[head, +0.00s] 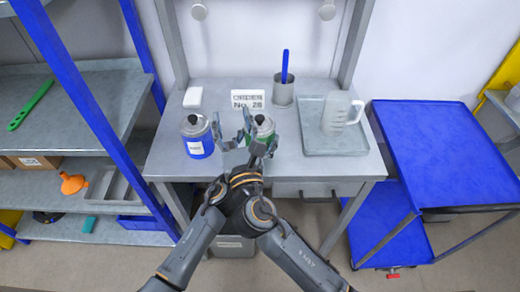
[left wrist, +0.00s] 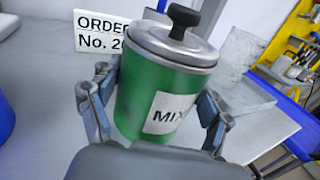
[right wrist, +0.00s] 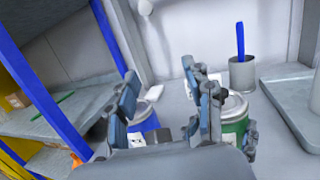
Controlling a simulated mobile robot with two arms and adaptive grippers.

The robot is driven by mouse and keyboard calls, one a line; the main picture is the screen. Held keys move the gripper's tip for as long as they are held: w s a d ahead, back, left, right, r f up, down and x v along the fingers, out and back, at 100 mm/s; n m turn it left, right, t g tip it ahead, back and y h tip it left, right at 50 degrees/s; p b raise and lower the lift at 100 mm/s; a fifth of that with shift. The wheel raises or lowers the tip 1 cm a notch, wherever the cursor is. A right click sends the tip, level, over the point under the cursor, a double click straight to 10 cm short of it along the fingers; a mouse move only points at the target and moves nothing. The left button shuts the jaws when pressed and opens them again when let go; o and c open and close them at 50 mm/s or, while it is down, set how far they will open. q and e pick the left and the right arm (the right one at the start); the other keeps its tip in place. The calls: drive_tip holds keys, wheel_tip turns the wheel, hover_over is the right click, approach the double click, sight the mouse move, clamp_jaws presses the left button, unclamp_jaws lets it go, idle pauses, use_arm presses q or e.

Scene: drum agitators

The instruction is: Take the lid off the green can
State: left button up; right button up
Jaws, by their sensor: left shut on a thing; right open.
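The green can (head: 265,131) stands on the grey workbench, with its metal lid (left wrist: 172,44) on top. The lid has a black knob (left wrist: 184,18). My left gripper (left wrist: 150,100) is shut around the can's body, one finger on each side, below the lid; it also shows in the head view (head: 263,148). A white label reading "MIX" shows on the can. My right gripper (head: 232,126) is open and empty, left of the green can. In the right wrist view the green can (right wrist: 234,124) stands partly behind my right gripper's right finger (right wrist: 211,105).
A blue can (head: 197,138) with a lid stands to the left. A white block (head: 193,97) lies back left.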

sight(260, 117)
drive_tip(key=s+d+f+m+g+h, duration=0.2)
drive_tip(key=s+d+f+m+h, duration=0.1)
drive_tip(key=d+f+h, duration=0.25)
drive_tip(key=shift+y, duration=0.35)
drive_tip(key=w, duration=0.4)
drive_tip(key=w+f, duration=0.1)
drive_tip(key=w, duration=0.6)
drive_tip(key=shift+w+d+f, duration=0.2)
drive_tip(key=shift+w+f, duration=0.05)
drive_tip(key=shift+w, duration=0.15)
clamp_jaws()
drive_tip(key=shift+r, duration=0.15)
drive_tip(key=shift+r, duration=1)
